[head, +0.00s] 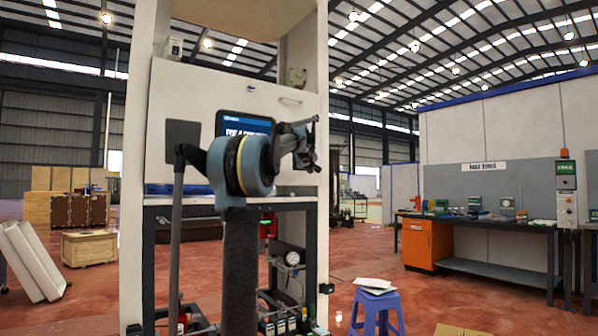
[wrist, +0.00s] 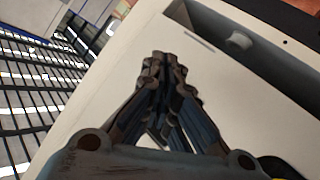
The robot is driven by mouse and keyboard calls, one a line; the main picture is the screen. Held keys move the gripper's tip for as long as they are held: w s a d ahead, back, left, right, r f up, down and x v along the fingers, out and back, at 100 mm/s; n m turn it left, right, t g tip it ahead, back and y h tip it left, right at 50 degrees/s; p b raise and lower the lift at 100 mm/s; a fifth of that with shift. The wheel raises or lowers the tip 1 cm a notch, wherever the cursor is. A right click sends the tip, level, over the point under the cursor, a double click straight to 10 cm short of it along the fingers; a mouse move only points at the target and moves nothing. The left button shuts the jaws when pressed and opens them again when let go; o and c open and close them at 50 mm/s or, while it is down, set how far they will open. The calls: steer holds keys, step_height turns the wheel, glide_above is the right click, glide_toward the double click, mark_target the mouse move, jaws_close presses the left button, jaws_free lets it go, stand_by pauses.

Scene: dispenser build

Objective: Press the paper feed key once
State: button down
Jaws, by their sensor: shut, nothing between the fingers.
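The dispenser's white front panel (head: 172,88) stands ahead in the head view, with a lit screen (head: 238,124) partly hidden behind my arm. My gripper (head: 312,147) is in front of the panel, right of the screen. In the wrist view my gripper (wrist: 165,62) has its fingertips together, with nothing between them, over the white panel surface (wrist: 105,85). A small round pale key-like part (wrist: 238,41) sits in a grey recess right of the fingertips, apart from them. I cannot read a label, so I cannot tell if it is the paper feed key.
A blue stool (head: 377,302) with papers on it stands right of the dispenser. A workbench (head: 490,222) with an orange cabinet is further right. Gauges and valves (head: 292,258) sit under the dispenser's shelf. A wooden crate (head: 89,248) and leaning white panels (head: 32,262) are at left.

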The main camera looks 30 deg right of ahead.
steer(key=shift+w+a, duration=0.1)
steer(key=shift+w, duration=1.4)
steer(key=shift+w, duration=0.1)
stand_by(0.3)
steer(key=shift+w, duration=0.2)
steer(key=shift+w, duration=0.45)
stand_by(0.8)
steer(key=shift+s, duration=0.85)
steer(key=shift+s+d, duration=0.15)
steer(key=shift+s, duration=1.1)
steer(key=shift+s+d, duration=0.1)
steer(key=shift+s, duration=1.15)
steer(key=shift+a, duration=0.1)
